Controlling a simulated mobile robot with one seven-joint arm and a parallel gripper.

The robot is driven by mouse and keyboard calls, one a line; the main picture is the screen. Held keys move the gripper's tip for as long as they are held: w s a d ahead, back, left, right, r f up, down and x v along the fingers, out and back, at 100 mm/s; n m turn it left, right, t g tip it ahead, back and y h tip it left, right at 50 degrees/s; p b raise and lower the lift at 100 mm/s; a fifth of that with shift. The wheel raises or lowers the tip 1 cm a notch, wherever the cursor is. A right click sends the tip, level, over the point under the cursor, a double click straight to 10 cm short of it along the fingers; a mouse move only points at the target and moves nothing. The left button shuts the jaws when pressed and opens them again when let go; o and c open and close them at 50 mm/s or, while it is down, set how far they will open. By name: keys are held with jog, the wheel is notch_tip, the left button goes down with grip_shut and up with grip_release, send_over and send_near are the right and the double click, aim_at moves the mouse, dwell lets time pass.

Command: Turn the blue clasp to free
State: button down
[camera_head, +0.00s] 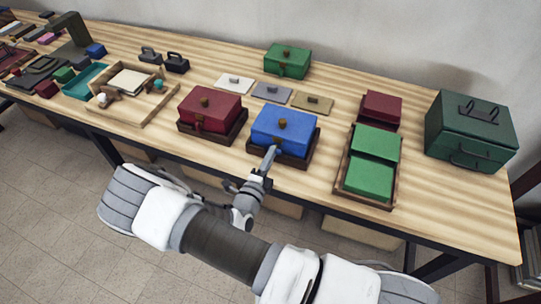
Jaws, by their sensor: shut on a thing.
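My gripper (272,152) is at the front face of the blue box, shut on a small part there, which I take to be the blue clasp. The clasp itself is hidden behind the fingers, so its turn cannot be told.
A red box (209,108) stands left of the blue one. A wooden tray with green blocks (370,176) and a dark green case (470,130) stand to the right. Flat grey and tan plates (272,93) and a green box (288,60) lie behind.

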jog(key=c, duration=0.8)
grip_release()
jog(key=shift+c, duration=0.2)
jog(key=b+v, duration=0.1)
jog(key=v, duration=1.6)
jog(key=shift+s, duration=0.2)
jog(key=shift+r, duration=0.1)
jog(key=d+r+m+g+h, duration=0.4)
jog(key=d+r+m+g, duration=1.15)
jog(key=m, duration=1.05)
jog(key=s+d+r+m+t+y, duration=0.1)
jog(key=s+d+r+m+y, duration=0.1)
jog(key=r+m, duration=0.3)
jog(key=s+d+r+m+t+y, duration=0.1)
jog(key=r+m+y, duration=0.3)
jog(key=m, duration=0.7)
jog(key=s+d+r+m+t+y, duration=0.2)
jog(key=s+r+m+y, duration=0.2)
jog(key=r+m, duration=0.4)
jog(key=shift+d+r, duration=0.15)
jog(key=shift+d, duration=0.15)
